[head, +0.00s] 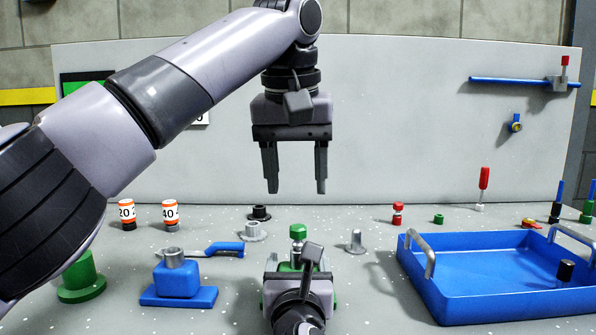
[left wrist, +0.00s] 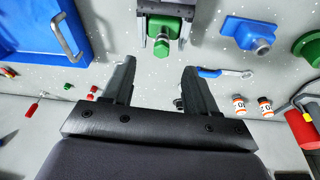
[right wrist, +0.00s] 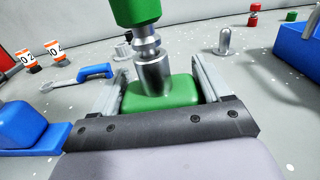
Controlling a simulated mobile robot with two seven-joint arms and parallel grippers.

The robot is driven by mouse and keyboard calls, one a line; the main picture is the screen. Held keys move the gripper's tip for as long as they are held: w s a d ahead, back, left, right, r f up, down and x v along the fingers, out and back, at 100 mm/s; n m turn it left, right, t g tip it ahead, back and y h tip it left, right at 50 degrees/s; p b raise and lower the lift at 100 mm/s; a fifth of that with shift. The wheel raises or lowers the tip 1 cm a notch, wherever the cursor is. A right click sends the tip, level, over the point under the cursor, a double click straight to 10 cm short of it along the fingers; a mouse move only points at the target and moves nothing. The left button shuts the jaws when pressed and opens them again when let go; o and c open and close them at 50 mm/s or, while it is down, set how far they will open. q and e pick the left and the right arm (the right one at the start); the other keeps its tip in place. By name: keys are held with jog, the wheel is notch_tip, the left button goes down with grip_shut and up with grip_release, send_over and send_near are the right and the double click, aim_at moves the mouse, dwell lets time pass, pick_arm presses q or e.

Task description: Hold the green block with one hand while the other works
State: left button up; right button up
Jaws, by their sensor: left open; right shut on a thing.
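The green block (right wrist: 184,92) sits between the two fingers of my right gripper (right wrist: 158,72), which is shut on it near the table's front. A silver collar (right wrist: 155,75) stands upright on top of the block, with a silver stem and green cap (right wrist: 135,10) above it. The green cap (head: 298,231) also shows in the head view, where my right gripper hides most of the block. My left gripper (head: 295,190) is open and empty, pointing down, above and beyond the block. In the left wrist view, the green block (left wrist: 163,24) and right gripper lie ahead of its fingers.
A blue block with a metal socket (head: 178,283) and a blue-handled wrench (head: 226,249) lie left. A blue tray (head: 480,310) stands right. A silver pin (head: 355,242) is between. Two orange-white containers (head: 126,215) stand back left. A grey panel (head: 400,120) closes the back.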

aim_at(298, 229)
pick_arm(q)
jog(key=shift+n+y, duration=0.3)
jog(key=shift+n, duration=0.3)
jog(key=x, duration=1.1)
jog(key=shift+w+d+f, duration=0.1)
jog(key=shift+w+f, duration=0.05)
jog(key=shift+f, duration=0.15)
jog(key=shift+c, duration=0.3)
jog(key=c, duration=1)
